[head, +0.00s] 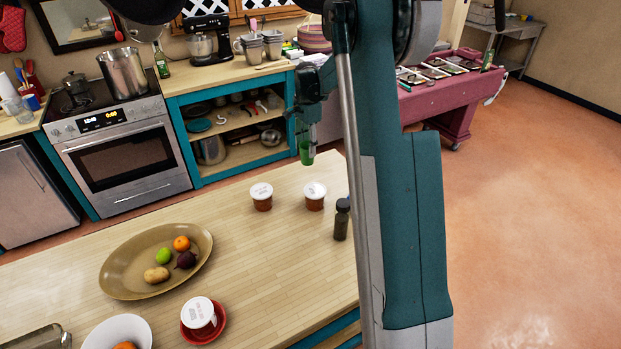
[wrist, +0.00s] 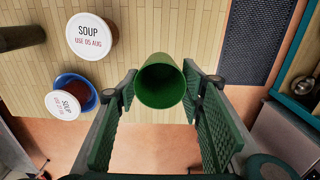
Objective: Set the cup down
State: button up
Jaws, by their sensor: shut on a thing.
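The cup (head: 307,152) is green and held by my gripper (head: 306,138) near the back edge of the wooden island counter (head: 240,240). In the wrist view the cup (wrist: 160,82) sits between my two finger pads, its round opening toward the camera. The fingers close on its sides. In that view the counter's wood (wrist: 150,30) lies behind the cup, with the counter edge close below it. The gap between the cup's base and the wood cannot be judged.
Two white-lidded soup tubs (head: 261,197) (head: 314,196) and a dark bottle (head: 341,220) stand nearby. In the wrist view, one soup tub (wrist: 62,105) overlaps a blue dish (wrist: 88,91). A brown platter (head: 125,268) holds produce farther left. Bare wood lies between platter and tubs.

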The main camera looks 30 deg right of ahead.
jog(key=shift+w+d+f, duration=0.1)
jog(key=shift+d+f, duration=0.05)
jog(key=shift+d, duration=0.65)
jog(key=shift+f+p, duration=0.3)
jog(key=shift+f, duration=2.85)
jog(key=shift+f, duration=0.1)
jog(key=shift+f, duration=1.75)
jog(key=shift+f, duration=0.15)
jog(key=o, duration=0.9)
jog(key=shift+c, duration=0.2)
jog(key=shift+o, duration=0.2)
